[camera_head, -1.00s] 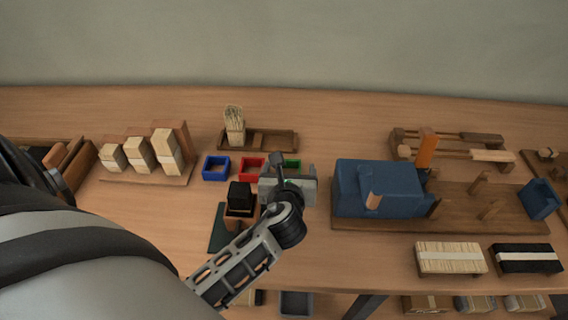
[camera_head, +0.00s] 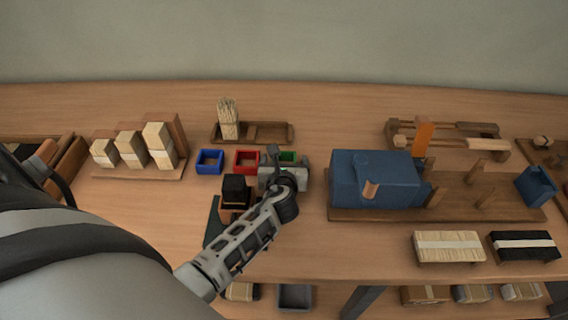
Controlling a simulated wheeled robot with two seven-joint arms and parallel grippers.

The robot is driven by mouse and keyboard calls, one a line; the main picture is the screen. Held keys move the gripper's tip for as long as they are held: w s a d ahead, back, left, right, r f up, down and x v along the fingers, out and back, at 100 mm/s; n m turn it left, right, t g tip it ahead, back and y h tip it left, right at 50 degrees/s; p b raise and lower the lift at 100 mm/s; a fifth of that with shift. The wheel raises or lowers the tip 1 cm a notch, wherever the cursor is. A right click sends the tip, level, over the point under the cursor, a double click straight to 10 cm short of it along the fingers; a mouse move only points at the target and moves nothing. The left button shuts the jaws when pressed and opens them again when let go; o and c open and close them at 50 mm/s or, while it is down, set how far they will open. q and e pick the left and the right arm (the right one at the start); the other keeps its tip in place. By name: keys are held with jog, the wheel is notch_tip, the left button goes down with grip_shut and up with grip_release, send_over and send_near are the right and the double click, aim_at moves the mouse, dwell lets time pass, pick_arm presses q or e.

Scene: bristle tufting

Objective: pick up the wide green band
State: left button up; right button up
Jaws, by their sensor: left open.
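The wide green band (camera_head: 288,156) is a small green open square on the table, the rightmost in a row with a red band (camera_head: 246,161) and a blue band (camera_head: 209,161). My left gripper (camera_head: 278,158) is over the green band's near-left side and covers much of it, so only its far and right parts show. The gripper's fingers are hard to make out from here, and I cannot tell whether they touch the band. My right gripper is out of view.
A wooden tray (camera_head: 283,133) with a bristle bundle stands behind the bands. A black block (camera_head: 235,189) on a wooden holder is left of my left forearm. A blue machine (camera_head: 376,180) on a wooden base stands to the right. Stepped blocks (camera_head: 158,146) stand at left.

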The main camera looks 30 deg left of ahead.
pick_arm(q)
jog(key=c, duration=1)
jog(key=shift+c, duration=0.2)
